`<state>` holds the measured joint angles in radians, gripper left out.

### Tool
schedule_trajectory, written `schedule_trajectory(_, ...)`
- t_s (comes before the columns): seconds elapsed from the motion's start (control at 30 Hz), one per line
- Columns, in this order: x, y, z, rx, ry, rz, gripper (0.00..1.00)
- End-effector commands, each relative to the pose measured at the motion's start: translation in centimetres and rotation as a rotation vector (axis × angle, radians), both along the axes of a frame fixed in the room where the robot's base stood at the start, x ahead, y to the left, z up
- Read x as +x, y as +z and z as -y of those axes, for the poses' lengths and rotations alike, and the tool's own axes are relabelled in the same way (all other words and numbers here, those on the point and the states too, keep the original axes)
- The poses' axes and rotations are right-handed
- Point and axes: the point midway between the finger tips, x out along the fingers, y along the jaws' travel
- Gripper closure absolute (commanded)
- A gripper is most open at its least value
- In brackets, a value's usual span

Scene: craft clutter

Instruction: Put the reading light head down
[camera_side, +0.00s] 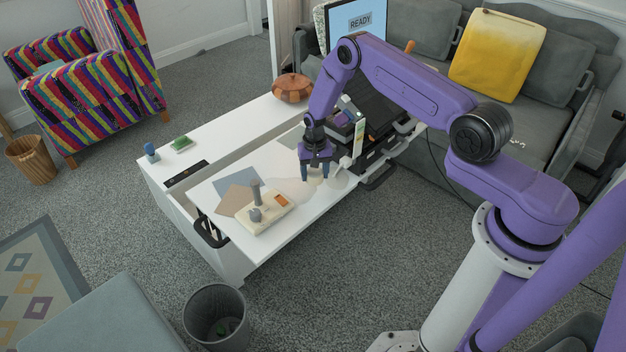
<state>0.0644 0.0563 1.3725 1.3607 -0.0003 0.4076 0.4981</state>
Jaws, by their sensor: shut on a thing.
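A pale round base (338,183) rests on the table just right of the fingers. I cannot tell whether the held piece joins it.
A cream device (265,211) with a grey knob stands front left of my gripper, beside brown and grey sheets (236,200). A wooden pumpkin-like bowl (292,88) is at the back. Dark equipment (372,112) crowds the right.

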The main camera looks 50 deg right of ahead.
Motion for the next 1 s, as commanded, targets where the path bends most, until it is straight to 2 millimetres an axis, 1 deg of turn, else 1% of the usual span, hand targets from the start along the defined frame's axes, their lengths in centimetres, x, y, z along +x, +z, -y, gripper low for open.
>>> schedule_trajectory(0.27, 0.8, -1.2, 0.1, 0.0, 0.0, 0.0, 0.81)
schedule_trajectory(0.4, 0.8, -3.1, 0.0, 0.001, 0.001, -0.001, 0.81)
schedule_trajectory(0.5, 0.8, -3.8, 0.0, 0.001, 0.001, 0.001, 0.81)
schedule_trajectory(0.93, 0.7, -4.3, 0.0, 0.001, 0.001, 0.001, 0.81)
schedule_trajectory(0.97, 0.8, -4.2, 0.0, 0.001, 0.001, 0.001, 0.33)
schedule_trajectory(1.0, 0.8, -4.2, 0.0, 0.001, 0.001, 0.001, 0.2)
